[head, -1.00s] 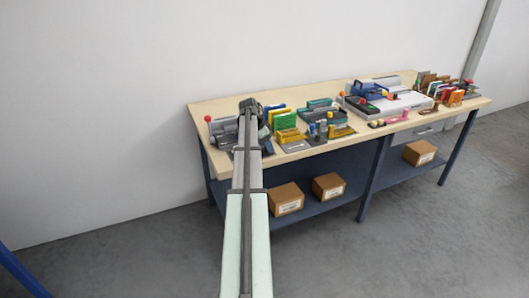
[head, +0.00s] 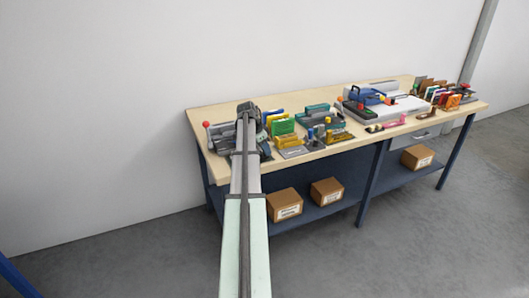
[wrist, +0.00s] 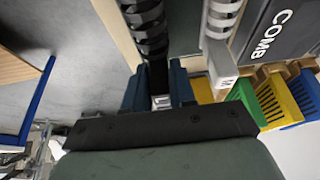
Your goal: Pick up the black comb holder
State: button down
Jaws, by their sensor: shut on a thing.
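In the wrist view, the black comb holder (wrist: 157,75) is a narrow black strip with a small white label at its near end. A black ringed comb (wrist: 147,28) runs along it towards the top edge. My gripper (wrist: 158,88) has its blue fingers on both sides of the strip, shut on it. In the head view, my gripper (head: 247,107) is over the left end of the workbench (head: 198,112). My arm and gripper hide the holder there, so I cannot tell whether it is clear of the bench.
A white comb strip (wrist: 221,65) lies close to the right of my fingers, beside a grey panel (wrist: 275,35) marked COMB. Yellow, green (head: 283,126) and blue pieces stand to the right. A lever with a red knob (head: 206,124) stands to the left.

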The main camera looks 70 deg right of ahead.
notch_tip(320, 180, up, 8)
jog(key=shift+w+r, duration=0.15)
jog(key=shift+r, duration=0.15)
jog(key=w+d+r, duration=0.2)
jog(key=w+d, duration=1.2)
jog(key=shift+w+d+r, duration=0.15)
jog(key=shift+w+d, duration=0.1)
jog(key=shift+d, duration=0.15)
